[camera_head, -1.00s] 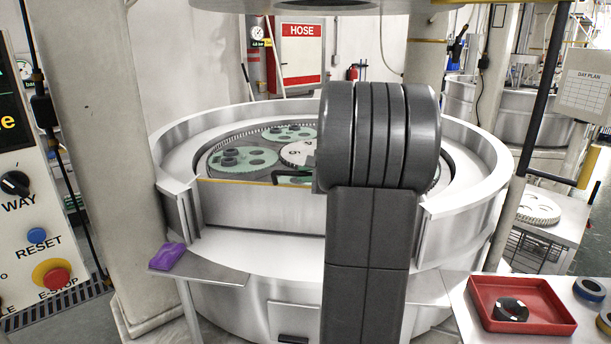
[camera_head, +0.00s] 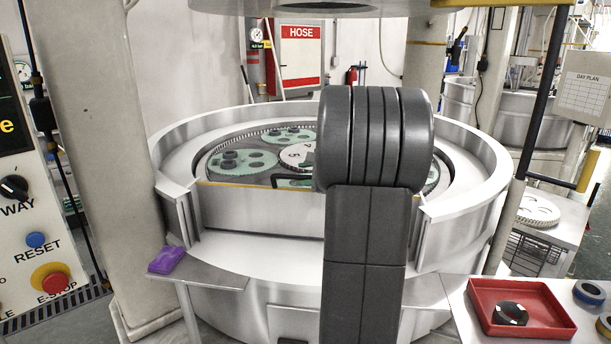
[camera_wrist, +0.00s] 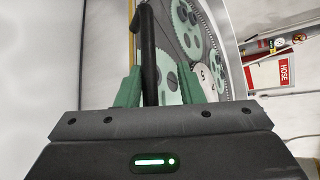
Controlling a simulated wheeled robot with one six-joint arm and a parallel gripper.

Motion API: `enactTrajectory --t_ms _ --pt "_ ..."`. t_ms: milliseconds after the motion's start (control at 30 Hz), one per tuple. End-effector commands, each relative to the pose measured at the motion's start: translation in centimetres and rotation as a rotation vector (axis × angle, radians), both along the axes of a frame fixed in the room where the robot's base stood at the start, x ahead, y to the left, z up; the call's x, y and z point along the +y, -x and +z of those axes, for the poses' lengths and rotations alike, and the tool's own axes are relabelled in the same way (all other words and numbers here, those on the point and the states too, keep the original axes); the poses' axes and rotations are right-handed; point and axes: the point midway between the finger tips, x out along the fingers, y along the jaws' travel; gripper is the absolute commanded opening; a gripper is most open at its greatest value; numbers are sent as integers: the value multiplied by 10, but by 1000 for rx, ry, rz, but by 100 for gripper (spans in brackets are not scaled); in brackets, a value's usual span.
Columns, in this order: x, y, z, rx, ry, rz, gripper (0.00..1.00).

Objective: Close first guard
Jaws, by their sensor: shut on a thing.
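The guard (camera_head: 262,210) is a grey metal front panel with a yellow top edge, in the gap of the round machine's wall. It stands upright between the two side posts, its top a little below the rim. Its black handle (camera_head: 292,181) shows at the top edge, partly behind my arm. In the wrist view the black handle (camera_wrist: 148,55) runs between the green fingers of my gripper (camera_wrist: 160,84), which is shut on it. In the head view my arm hides the gripper and the guard's right part.
Green carrier discs (camera_head: 245,161) lie inside the machine's ring (camera_head: 470,170). A purple cloth (camera_head: 166,260) lies on the left shelf. A red tray (camera_head: 535,312) with a black ring stands at right. A control panel (camera_head: 25,215) is at far left.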

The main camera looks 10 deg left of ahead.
Motion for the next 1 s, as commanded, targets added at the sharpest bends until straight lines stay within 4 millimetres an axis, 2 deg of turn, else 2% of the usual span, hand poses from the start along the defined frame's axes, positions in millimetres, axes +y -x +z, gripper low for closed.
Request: enactTrajectory --t_ms 33,267,433,700,1000 --pt "-1 -2 5 -11 -2 -5 23" --pt "-5 1 7 -13 -2 -6 23" --pt "-26 16 17 -16 -1 -9 23" --pt "-72 51 40 -12 0 -8 23" --pt "-99 74 55 -5 0 -2 23"
